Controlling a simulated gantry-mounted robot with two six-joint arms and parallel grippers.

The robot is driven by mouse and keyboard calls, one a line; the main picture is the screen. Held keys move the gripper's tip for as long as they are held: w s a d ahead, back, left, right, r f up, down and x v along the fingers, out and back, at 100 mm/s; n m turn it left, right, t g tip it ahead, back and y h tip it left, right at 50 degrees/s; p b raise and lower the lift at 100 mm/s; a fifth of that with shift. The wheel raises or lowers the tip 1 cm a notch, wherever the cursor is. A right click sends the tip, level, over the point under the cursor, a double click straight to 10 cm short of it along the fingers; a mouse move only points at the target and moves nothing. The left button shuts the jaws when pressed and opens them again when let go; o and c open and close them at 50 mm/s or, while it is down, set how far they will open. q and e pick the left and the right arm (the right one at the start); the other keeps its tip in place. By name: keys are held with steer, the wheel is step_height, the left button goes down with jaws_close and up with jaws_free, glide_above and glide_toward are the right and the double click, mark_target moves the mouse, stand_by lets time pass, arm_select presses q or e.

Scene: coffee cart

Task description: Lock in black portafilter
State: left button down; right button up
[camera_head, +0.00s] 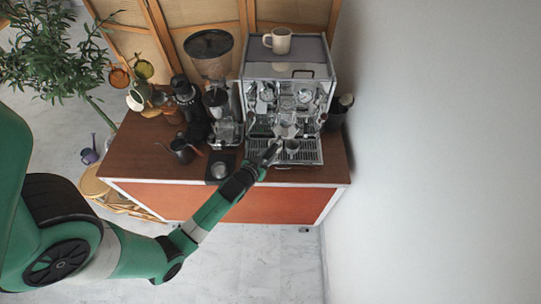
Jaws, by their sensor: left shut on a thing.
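The silver espresso machine (286,98) stands at the right of the cart top, its front facing me. My left arm reaches up to it from the left. My left gripper (271,152) is at the machine's front, just above the drip tray (305,158). It is shut on the black portafilter, whose handle is mostly hidden by the fingers. The portafilter's head seems to be close under the group head (287,128); I cannot tell whether it is seated. My right gripper is not in view.
A coffee grinder (212,58) stands left of the machine. A dark metal pitcher (181,150) and a black tamping mat (213,174) are on the wooden cart top (135,160). A white mug (279,40) sits on the machine. A wall is close at right.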

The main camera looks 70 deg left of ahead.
arm_select(q)
steer(key=shift+w+d+f+b, duration=0.3)
steer(key=shift+d+b, duration=0.05)
steer(key=shift+b, duration=0.4)
steer(key=shift+w+d+r+n+g+y+b, duration=0.1)
steer(key=shift+w+d+n+g+y+b, duration=0.1)
steer(key=shift+n+g+y+b, duration=0.35)
steer(key=shift+r, duration=0.1)
steer(key=shift+d, duration=0.1)
steer(key=shift+w+d+n+g+y, duration=0.45)
steer(key=shift+w+n+g, duration=0.1)
steer(key=shift+n, duration=0.2)
